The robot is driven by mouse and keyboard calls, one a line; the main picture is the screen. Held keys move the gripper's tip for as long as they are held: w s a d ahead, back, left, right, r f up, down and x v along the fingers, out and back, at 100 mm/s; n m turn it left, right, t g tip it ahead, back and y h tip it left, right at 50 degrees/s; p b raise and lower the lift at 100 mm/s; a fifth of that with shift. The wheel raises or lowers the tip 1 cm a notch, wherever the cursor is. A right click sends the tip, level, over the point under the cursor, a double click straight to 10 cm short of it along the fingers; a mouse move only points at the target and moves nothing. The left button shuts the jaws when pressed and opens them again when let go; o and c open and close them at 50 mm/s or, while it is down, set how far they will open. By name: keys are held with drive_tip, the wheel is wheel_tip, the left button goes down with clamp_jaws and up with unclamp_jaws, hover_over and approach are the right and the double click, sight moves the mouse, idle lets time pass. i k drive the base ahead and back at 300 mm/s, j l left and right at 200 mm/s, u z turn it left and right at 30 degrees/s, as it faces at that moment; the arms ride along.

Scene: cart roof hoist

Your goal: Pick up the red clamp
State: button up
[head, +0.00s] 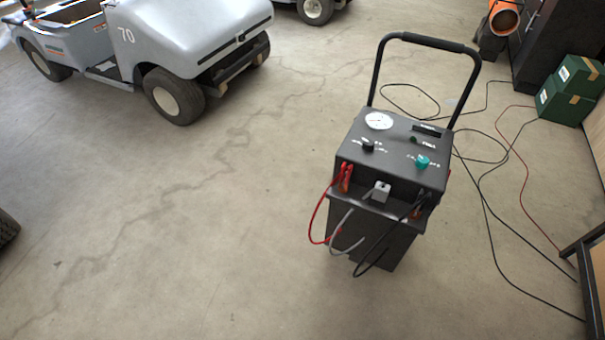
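The red clamp (346,177) hangs at the left of the front ledge of a dark wheeled charger (372,240). A red cable (312,222) loops down from it. A black clamp (418,208) sits at the right of the same ledge, with a black cable below it. A grey plug-like block (381,191) lies between them, with a grey cable hanging down. The charger's top panel has a round white dial, a black knob and a teal knob. My gripper is not in the head view.
A grey cart marked 70 (190,35) stands at the upper left. Black and red cables (485,190) lie across the floor right of the charger. Green boxes (566,95) stand at the right. The charger's tall handle (425,40) rises behind its panel. Floor left and in front is clear.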

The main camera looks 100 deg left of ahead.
sight(345, 183)
drive_tip(key=u, duration=2.95)
drive_tip(key=z, duration=4.25)
drive_tip(key=u, duration=4.25)
